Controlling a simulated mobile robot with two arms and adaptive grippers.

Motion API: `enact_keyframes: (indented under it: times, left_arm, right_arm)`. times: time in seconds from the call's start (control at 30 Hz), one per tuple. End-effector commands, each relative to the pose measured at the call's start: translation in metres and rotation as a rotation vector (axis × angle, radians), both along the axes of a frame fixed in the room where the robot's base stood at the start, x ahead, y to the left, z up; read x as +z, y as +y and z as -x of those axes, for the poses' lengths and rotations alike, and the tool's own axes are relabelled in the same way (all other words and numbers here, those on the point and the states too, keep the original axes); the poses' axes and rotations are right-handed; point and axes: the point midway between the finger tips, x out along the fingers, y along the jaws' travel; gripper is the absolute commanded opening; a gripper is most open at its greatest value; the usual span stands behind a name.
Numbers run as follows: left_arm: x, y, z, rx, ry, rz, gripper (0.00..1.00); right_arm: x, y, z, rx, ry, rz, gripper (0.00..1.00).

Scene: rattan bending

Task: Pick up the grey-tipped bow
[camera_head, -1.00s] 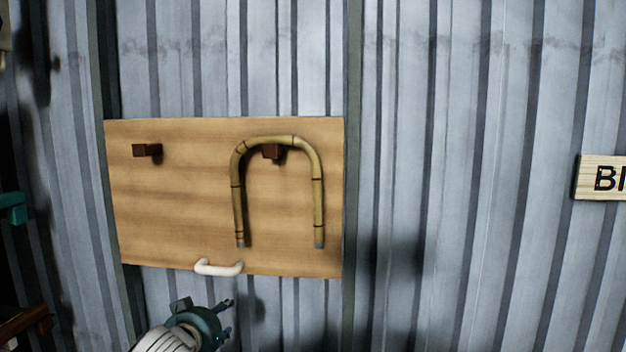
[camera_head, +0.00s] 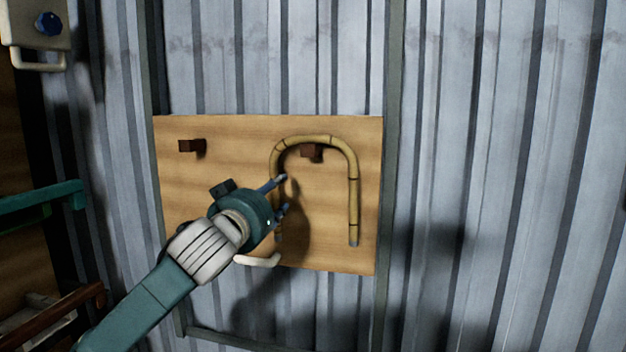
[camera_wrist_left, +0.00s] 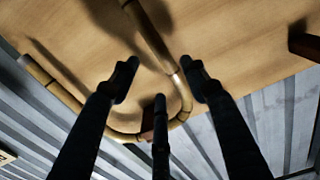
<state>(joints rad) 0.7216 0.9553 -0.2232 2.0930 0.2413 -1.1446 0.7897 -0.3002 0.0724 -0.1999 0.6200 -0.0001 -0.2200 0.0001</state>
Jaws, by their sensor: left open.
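The grey-tipped bow (camera_head: 354,200) is a bamboo-coloured rod bent into an upside-down U. It hangs over the right brown peg (camera_head: 312,151) on a wooden board (camera_head: 230,135), with its grey right tip pointing down. My left gripper (camera_head: 283,194) is in front of the bow's left leg and hides part of it. In the left wrist view, the gripper's dark fingers (camera_wrist_left: 158,85) are spread. The bow (camera_wrist_left: 150,38) shows beyond them, with one leg running between the two outer fingers. I see no grip on it. My right gripper is not in view.
A second peg (camera_head: 190,146) on the board's left is empty. A white handle (camera_head: 258,260) sits at the board's lower edge. Corrugated metal wall (camera_head: 500,200) fills the background, clear to the right. Teal (camera_head: 40,200) and brown (camera_head: 60,310) bars stand at the left.

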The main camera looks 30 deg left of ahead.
Motion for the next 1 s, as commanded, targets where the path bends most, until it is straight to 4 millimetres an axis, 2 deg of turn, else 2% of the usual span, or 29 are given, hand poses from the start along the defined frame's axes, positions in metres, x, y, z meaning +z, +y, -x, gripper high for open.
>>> enact_keyframes:
  times: [0.13,0.3,0.57,0.6,0.8,0.83,1.0]
  left_arm:
    - [-0.001,0.012,-0.02,0.004,0.006,-0.001,0.46]
    - [-0.003,0.017,-0.04,0.002,0.003,0.001,0.46]
    - [-0.006,0.017,-0.045,0.001,0.002,-0.001,0.46]
    - [-0.006,0.017,-0.045,0.001,0.002,-0.001,0.44]
    - [-0.006,0.017,-0.044,0.001,0.002,-0.001,0.04]
    - [-0.006,0.017,-0.044,0.001,0.002,-0.001,0.0]
    - [-0.006,0.017,-0.044,0.001,0.001,-0.001,0.0]
  right_arm:
    - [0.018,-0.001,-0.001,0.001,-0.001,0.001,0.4]
    - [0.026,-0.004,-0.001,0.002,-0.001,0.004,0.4]
    - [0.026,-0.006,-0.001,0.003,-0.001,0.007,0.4]
    - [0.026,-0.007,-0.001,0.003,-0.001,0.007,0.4]
    - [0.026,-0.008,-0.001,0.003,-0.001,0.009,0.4]
    - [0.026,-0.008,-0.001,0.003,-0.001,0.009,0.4]
    - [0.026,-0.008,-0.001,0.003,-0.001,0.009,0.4]
